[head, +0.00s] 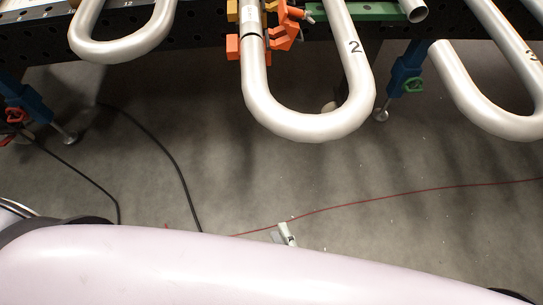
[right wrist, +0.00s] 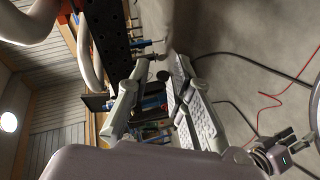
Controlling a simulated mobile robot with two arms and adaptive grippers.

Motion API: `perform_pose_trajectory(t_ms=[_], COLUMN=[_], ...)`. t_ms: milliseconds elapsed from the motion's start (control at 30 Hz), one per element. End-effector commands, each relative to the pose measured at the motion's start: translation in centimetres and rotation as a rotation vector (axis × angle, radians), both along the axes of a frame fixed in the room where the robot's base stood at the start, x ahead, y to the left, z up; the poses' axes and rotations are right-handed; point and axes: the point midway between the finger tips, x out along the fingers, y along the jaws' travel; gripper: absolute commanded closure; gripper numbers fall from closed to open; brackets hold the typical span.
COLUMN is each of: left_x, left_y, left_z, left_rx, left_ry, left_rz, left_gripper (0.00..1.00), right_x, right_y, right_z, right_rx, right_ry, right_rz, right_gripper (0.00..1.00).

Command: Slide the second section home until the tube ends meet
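The second section (head: 308,125), a grey U-shaped tube marked 2, hangs out over the front edge of the bench. Its left leg runs up into an orange and yellow clamp (head: 233,47). A dark line crosses the tube there; I cannot tell whether it is a gap or a closed joint. Of my right gripper, only a small grey tip (head: 287,235) shows past my pale arm, well below the bend.
Another U tube (head: 125,48) is at the upper left, and one marked 3 (head: 500,120) at the right. The dark perforated bench (head: 200,40) has blue legs (head: 405,70). A black cable and a red cable (head: 400,194) lie on the floor. Space below the bend is clear.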

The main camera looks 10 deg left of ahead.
Motion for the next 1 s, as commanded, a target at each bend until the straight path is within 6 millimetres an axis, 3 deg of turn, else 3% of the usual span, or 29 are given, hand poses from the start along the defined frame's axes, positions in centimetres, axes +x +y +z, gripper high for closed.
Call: perform_pose_trajectory(t_ms=[33, 100, 200, 300, 400, 567, 1000], left_x=[0.0, -0.1, -0.1, -0.1, -0.1, -0.1, -0.2], left_y=[0.0, 0.0, 0.1, 0.1, 0.2, 0.2, 0.3], left_z=[-1.6, -2.4, -3.2, -3.6, -3.6, -3.3, -2.0], left_rx=[0.000, 0.000, 0.001, 0.002, 0.003, 0.003, 0.004], left_ry=[0.001, 0.001, 0.002, 0.002, 0.002, 0.002, 0.002], left_rz=[0.000, -0.001, -0.001, -0.002, -0.002, -0.002, -0.003], left_gripper=[0.60, 0.60, 0.60, 0.60, 0.60, 0.60, 0.60], right_x=[0.2, 0.4, 0.5, 0.5, 0.6, 1.9, 9.4], right_y=[0.8, 1.4, 1.6, 1.4, 1.4, 2.1, 6.7], right_z=[2.9, 7.5, 12.6, 15.9, 17.5, 18.1, 19.4], right_rx=[-0.022, -0.064, -0.119, -0.155, -0.173, -0.176, -0.174], right_ry=[-0.123, -0.277, -0.448, -0.553, -0.600, -0.611, -0.608], right_rz=[0.023, 0.041, 0.040, 0.030, 0.023, 0.019, 0.020], right_gripper=[0.85, 0.90, 0.97, 1.00, 1.00, 1.00, 1.00])
